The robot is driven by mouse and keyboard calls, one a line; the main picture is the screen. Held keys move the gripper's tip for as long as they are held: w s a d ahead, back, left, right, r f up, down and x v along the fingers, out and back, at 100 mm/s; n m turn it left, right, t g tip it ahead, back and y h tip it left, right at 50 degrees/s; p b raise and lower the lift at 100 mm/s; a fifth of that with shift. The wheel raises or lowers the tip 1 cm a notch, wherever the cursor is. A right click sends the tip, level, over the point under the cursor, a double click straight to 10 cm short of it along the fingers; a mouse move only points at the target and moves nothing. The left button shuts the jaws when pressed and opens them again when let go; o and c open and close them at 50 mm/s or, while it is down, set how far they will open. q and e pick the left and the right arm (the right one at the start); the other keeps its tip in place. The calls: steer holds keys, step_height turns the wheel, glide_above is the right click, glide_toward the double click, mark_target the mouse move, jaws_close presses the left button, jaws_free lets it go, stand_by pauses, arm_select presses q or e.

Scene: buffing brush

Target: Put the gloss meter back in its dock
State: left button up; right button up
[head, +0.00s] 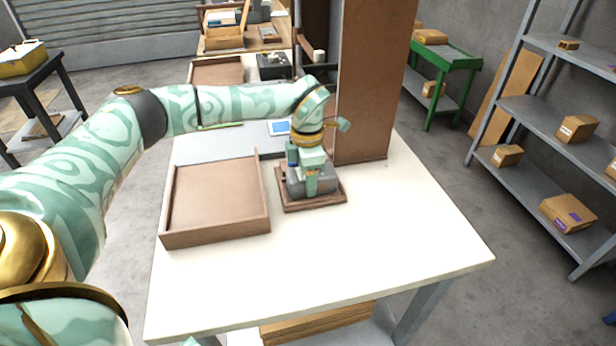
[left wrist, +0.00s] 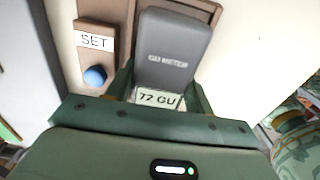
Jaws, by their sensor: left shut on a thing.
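The gloss meter (head: 297,186) is a dark grey block at the brown dock (head: 325,203) on the white table. In the left wrist view, the meter (left wrist: 172,50) reads "GU METER" and its small display shows "72 GU". My left gripper (head: 314,186) points down and is shut on the meter, with one green finger on each side of it. The dock's brown rim (left wrist: 205,8) shows around the meter's far end. I cannot tell whether the meter is fully seated or slightly above the dock. My right gripper is out of view.
A blue knob (left wrist: 95,76) under a "SET" label (left wrist: 94,41) sits beside the meter. An empty brown tray (head: 215,197) stands left of the dock. A tall brown panel (head: 372,85) rises behind the dock. The table's front and right (head: 400,240) are clear.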

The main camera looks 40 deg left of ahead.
arm_select(q)
steer(key=o, duration=0.9)
steer(key=shift+f, duration=0.1)
steer(key=shift+o, duration=0.2)
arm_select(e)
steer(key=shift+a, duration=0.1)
arm_select(q)
step_height(320, 180, up, 12)
steer(key=p, duration=0.4)
steer(key=shift+r, duration=0.2)
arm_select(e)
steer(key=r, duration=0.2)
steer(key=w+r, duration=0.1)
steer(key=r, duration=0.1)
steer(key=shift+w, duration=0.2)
